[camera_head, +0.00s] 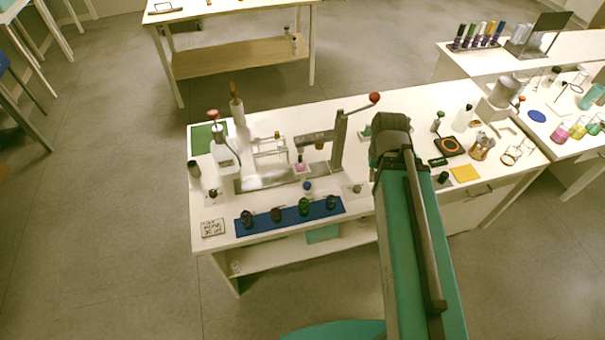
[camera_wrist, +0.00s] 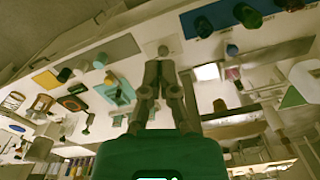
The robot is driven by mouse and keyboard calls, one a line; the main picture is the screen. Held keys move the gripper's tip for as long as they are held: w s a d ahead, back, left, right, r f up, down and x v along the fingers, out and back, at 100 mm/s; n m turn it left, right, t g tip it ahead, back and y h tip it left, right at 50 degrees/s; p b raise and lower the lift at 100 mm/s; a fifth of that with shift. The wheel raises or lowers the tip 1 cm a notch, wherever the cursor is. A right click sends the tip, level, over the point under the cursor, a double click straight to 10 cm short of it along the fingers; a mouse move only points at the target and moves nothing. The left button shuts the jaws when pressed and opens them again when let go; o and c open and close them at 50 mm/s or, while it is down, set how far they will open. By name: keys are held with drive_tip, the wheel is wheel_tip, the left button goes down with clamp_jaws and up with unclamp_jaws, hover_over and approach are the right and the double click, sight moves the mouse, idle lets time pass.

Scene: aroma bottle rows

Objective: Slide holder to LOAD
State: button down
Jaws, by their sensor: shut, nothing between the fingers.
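The holder (camera_head: 301,170) is a small pale block with a pink item in it. It sits on a flat metal rail (camera_head: 262,179) at the foot of a press (camera_head: 338,140) with a red-knobbed lever. The rail also shows in the wrist view (camera_wrist: 275,50). No LOAD mark is readable. My gripper (camera_wrist: 160,66) is shut and empty in the wrist view, its fingertips close together near a small knob on a pale square (camera_wrist: 163,51). Whether it touches the knob I cannot tell. In the head view my arm hides the gripper, to the right of the press.
A blue mat (camera_head: 265,221) with several dark bottles lies along the front edge. A blue-capped bottle (camera_head: 308,187) stands between mat and rail. A written card (camera_head: 213,228) lies at front left. Small equipment crowds the right side, including a yellow square (camera_head: 466,174).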

idle(0.4)
drive_tip(key=c, duration=1.1)
unclamp_jaws()
drive_tip(key=shift+o, duration=0.9)
drive_tip(key=shift+w+a+f, duration=0.2)
drive_tip(key=shift+w, duration=0.05)
drive_tip(key=o, duration=0.6)
drive_tip(key=shift+m, duration=0.9)
drive_tip(key=w+a+f+b, duration=0.2)
drive_tip(key=w+a, duration=0.1)
drive_tip(key=w+a+f+b, duration=0.1)
drive_tip(key=w+a+b, duration=0.1)
drive_tip(key=shift+w+a+f, duration=0.15)
drive_tip(key=shift+a+f, duration=0.1)
drive_tip(key=m+b, duration=0.4)
drive_tip(key=b, duration=0.1)
hover_over(307, 184)
wheel_tip(307, 184, down, 5)
drive_tip(key=shift+f, duration=0.1)
drive_tip(key=shift+f, duration=0.15)
wheel_tip(307, 184, down, 13)
drive_tip(key=b, duration=1.3)
drive_tip(key=shift+f+b, duration=0.2)
drive_tip(key=shift+b, duration=0.2)
